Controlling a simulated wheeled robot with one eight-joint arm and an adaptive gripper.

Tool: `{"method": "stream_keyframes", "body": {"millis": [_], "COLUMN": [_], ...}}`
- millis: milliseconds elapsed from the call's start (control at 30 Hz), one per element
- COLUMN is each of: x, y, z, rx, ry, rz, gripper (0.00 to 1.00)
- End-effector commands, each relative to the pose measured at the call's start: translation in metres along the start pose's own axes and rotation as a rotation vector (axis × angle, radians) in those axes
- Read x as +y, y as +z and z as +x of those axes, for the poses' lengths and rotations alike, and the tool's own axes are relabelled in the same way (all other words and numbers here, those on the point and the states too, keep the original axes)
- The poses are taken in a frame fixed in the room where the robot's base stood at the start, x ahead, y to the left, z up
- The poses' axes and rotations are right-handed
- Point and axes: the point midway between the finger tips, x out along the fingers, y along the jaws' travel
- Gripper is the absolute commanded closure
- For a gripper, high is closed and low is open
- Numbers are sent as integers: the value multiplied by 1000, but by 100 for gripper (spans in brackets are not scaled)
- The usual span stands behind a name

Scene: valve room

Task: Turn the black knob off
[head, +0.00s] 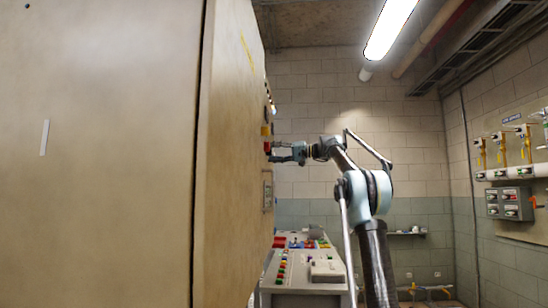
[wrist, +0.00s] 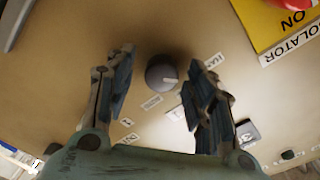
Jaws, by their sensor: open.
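In the wrist view, a round dark knob (wrist: 160,72) with a pale mark on its lower right side sits on the beige cabinet face. My gripper (wrist: 161,60) is open, with one finger on each side of the knob and visible gaps between them. Small white labels lie around the knob, one at the upper right (wrist: 213,61) and one below (wrist: 152,102). In the head view, my gripper (head: 283,152) reaches the cabinet's side face from the right. The knob cannot be made out there.
A yellow isolator plate (wrist: 278,25) with a red part lies at the wrist view's upper right. In the head view, the large beige cabinet (head: 120,150) fills the left. A control desk (head: 305,275) stands below my arm. Valves and switch boxes (head: 509,203) are on the right wall.

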Motion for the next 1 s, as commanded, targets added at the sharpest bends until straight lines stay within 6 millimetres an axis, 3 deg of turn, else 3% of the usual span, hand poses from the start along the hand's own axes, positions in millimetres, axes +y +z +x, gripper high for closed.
{"method": "stream_keyframes", "body": {"millis": [267, 400, 467, 1000], "x": [0, 0, 0, 2], "y": [0, 0, 0, 0], "z": [1, 1, 1, 0], "rx": [0, 0, 0, -2], "ry": [0, 0, 0, 7], "rz": [0, 0, 0, 120], "gripper": [53, 85, 96, 96]}}
